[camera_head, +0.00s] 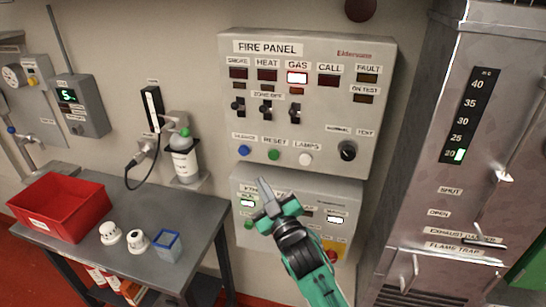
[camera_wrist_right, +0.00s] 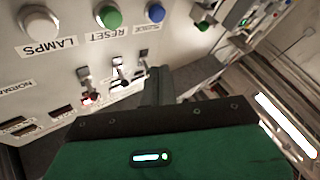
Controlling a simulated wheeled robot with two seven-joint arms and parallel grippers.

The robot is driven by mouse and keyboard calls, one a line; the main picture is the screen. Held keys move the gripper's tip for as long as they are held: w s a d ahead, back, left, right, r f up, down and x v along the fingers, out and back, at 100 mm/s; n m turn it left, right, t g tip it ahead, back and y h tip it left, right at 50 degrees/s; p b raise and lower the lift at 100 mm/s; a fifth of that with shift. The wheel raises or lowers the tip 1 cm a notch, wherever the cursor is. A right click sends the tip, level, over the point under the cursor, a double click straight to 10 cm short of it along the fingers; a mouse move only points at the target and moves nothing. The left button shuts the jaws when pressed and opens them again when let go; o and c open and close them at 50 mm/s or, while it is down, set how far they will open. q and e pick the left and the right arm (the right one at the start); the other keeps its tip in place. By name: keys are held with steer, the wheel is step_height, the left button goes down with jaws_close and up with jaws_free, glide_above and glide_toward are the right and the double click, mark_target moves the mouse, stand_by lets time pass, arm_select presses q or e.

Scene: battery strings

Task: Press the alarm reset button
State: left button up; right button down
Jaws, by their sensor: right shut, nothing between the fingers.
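The fire panel (camera_head: 312,100) is a beige box on the wall. Its green reset button (camera_head: 274,155) sits in the bottom row, between a blue silence button (camera_head: 243,150) and a white lamps button (camera_head: 305,159). My right gripper (camera_head: 264,184) is shut and empty. In the head view its tips show just below the reset button, over the lower panel; I see no contact with the button. In the right wrist view the green button (camera_wrist_right: 109,17) is at the top, left of the dark fingers (camera_wrist_right: 157,84). My left gripper is out of view.
The gas lamp (camera_head: 297,77) is lit. Switches (camera_head: 266,108) stick out above the buttons. A lower panel (camera_head: 345,196) is partly behind my right gripper. A table (camera_head: 203,212) with a red bin (camera_head: 62,205) stands at left, a metal cabinet (camera_head: 450,190) at right.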

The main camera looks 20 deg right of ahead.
mark_target(270, 155)
steer(key=w+d+b, duration=0.1)
steer(key=w+d, duration=0.4)
steer(key=w, duration=0.2)
steer(key=shift+w, duration=0.15)
stand_by(2.1)
steer(key=shift+w+d, duration=0.15)
steer(key=shift+w, duration=0.1)
steer(key=shift+w+d, duration=0.4)
steer(key=shift+w, duration=0.15)
stand_by(0.9)
steer(key=shift+s+a, duration=0.1)
steer(key=shift+s, duration=0.05)
steer(key=shift+s+a+p, duration=0.3)
steer(key=shift+s+a, duration=0.2)
steer(key=shift+s, duration=0.3)
